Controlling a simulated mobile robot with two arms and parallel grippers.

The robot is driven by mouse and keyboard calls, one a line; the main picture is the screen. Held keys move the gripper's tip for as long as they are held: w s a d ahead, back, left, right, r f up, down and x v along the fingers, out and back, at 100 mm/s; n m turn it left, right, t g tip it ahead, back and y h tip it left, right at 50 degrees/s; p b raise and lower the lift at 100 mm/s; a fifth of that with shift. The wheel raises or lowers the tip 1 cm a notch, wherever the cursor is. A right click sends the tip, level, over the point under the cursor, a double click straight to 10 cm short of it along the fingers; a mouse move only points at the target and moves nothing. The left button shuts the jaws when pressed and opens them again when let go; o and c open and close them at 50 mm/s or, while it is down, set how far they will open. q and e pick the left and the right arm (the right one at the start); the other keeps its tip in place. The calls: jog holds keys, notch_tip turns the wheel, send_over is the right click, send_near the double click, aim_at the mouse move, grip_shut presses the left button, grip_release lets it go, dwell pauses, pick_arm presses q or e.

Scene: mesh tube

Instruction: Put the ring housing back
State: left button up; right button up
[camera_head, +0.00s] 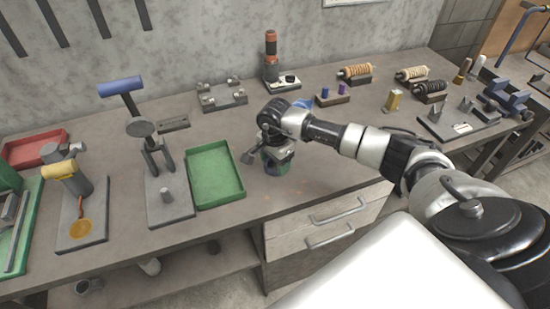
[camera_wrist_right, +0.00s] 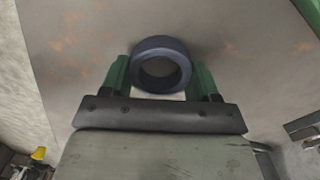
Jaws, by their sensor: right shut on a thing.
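The ring housing, a dark blue-grey ring (camera_wrist_right: 161,66), sits between the two green fingers of my right gripper (camera_wrist_right: 162,80) in the right wrist view, its round opening facing the camera. My right gripper is shut on it. In the head view my right gripper (camera_head: 277,168) points down at the bench (camera_head: 330,150), right of the green tray (camera_head: 213,190). The gripper hides the ring there. I cannot tell whether the ring touches the bench. My left gripper is not in view.
Behind are a grey fixture (camera_head: 222,95) and an orange-topped device (camera_head: 271,55). Spool holders (camera_head: 355,72) and a small pin rack (camera_head: 332,97) stand to the right. The front bench right of the tray is fairly clear.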

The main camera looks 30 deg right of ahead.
jog(key=shift+f+b, duration=0.2)
jog(key=shift+b, duration=0.15)
jog(key=o, duration=1.1)
jog(key=shift+r, duration=0.1)
jog(key=shift+r+p, duration=0.2)
jog(key=shift+p, duration=0.1)
jog(key=shift+r, duration=0.25)
notch_tip(320, 180, up, 11)
jog(key=b, duration=0.3)
jog(key=shift+r, duration=0.2)
